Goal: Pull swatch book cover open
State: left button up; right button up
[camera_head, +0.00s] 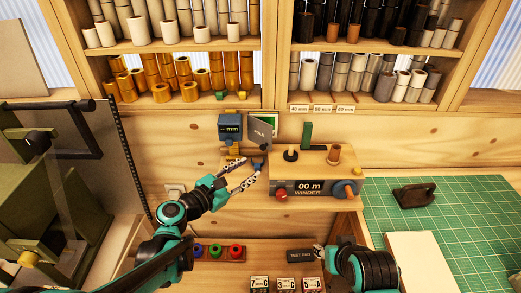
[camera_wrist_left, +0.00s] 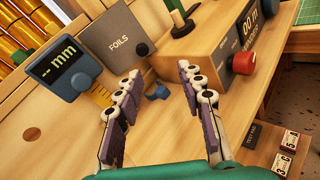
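The swatch book is a dark grey cover labelled FOILS (camera_wrist_left: 118,45) with a round dark knob at its lower right corner. In the head view the cover (camera_head: 260,134) stands upright, with a lighter panel edged in green showing behind it; I cannot tell how far it is open. My left gripper (camera_head: 251,168) is in front of and below the cover, apart from it. In the left wrist view my left gripper (camera_wrist_left: 162,72) has its two fingers spread with nothing held. My right gripper (camera_head: 319,250) is low at the front, near the test pad, its fingers mostly hidden.
A blue mm gauge (camera_head: 230,128) stands left of the cover. The winder (camera_head: 312,188), with a red knob and posts, stands to its right. A small blue piece (camera_wrist_left: 157,92) lies beyond the left fingers. The test pad (camera_head: 300,255) and several labelled boxes lie lower down. A green cutting mat (camera_head: 455,215) is at right.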

aim_at(262, 148)
pick_arm(q)
jog(key=w+d+n, duration=0.1)
jog(key=w, duration=0.1)
jog(key=w+d+n+t+b, duration=0.1)
jog(key=w, duration=0.2)
jog(key=w+d+r+n, duration=0.1)
jog(key=w+d+n, duration=0.1)
jog(key=w, duration=0.1)
jog(key=shift+w+d+h, duration=0.1)
jog(key=shift+h, duration=0.3)
grip_shut()
